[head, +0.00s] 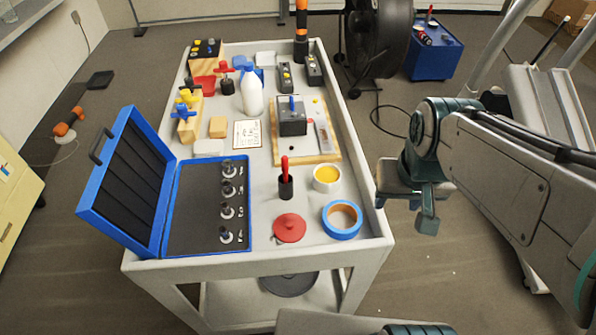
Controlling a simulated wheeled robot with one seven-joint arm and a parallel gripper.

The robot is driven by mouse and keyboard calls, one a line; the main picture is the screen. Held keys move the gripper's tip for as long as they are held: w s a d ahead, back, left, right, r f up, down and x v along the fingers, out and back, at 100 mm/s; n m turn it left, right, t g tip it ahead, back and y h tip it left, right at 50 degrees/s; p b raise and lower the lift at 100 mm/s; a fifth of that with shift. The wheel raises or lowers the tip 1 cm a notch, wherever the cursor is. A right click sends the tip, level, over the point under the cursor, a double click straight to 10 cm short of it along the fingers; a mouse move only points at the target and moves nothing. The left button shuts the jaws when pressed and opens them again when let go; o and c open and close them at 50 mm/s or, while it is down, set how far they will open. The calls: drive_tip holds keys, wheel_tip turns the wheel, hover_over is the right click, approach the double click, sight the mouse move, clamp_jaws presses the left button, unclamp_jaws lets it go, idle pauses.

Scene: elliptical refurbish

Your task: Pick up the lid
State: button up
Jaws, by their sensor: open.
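A round red lid (289,228) with a small raised knob lies flat on the grey cart top, near its front edge. A white round container with yellow contents (327,177) stands uncovered behind it to the right. My gripper (408,208) is open and empty, to the right of the cart's right edge and apart from the lid.
A blue tape roll (342,219) lies right of the lid, and a black holder with a red-handled tool (286,182) stands behind it. An open blue case (165,190) with several bits fills the left. The cart has a raised rim (388,240).

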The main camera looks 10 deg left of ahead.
drive_tip(key=w+a+f+n+g+b, duration=0.1)
drive_tip(key=w+a+f+n+b, duration=0.2)
drive_tip(key=a, duration=0.6)
drive_tip(key=n+g+b, duration=0.1)
drive_tip(key=n, duration=0.2)
hover_over(290, 222)
drive_tip(key=f, duration=1)
drive_tip(key=shift+s+f, duration=0.15)
drive_tip(key=shift+s, duration=0.1)
drive_tip(key=shift+w+f, duration=0.2)
drive_tip(key=shift+f, duration=2.55)
clamp_jaws()
drive_tip(key=shift+r, duration=0.1)
